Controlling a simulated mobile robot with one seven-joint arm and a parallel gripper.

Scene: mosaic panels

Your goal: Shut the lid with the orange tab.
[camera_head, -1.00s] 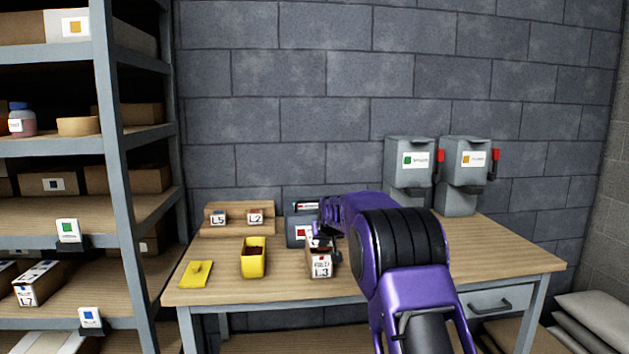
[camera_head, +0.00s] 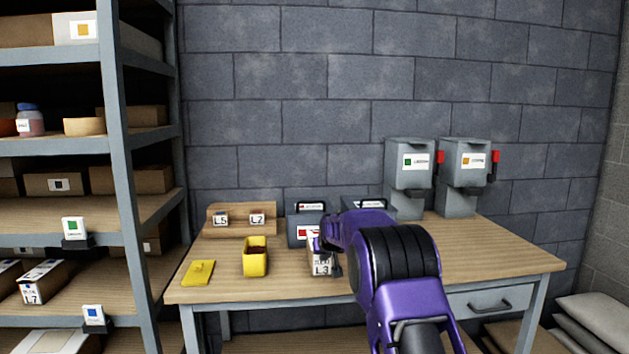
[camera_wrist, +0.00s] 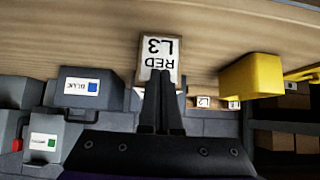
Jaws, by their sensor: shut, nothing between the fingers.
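I cannot make out a lid with an orange tab in either view. My gripper (camera_head: 336,268) is shut and empty at the right side of the small carton marked L3 (camera_head: 320,268). In the wrist view, which is upside down, my gripper's fingers (camera_wrist: 160,82) are together in front of the same carton (camera_wrist: 158,48); whether they touch it I cannot tell.
A grey bin with a red label (camera_head: 300,230) and a partly hidden grey bin (camera_head: 354,204), blue-labelled in the wrist view (camera_wrist: 85,90), stand behind. A yellow tub (camera_head: 255,262), a flat yellow piece (camera_head: 198,273) and a green-labelled dispenser (camera_head: 408,160) share the table (camera_head: 225,290).

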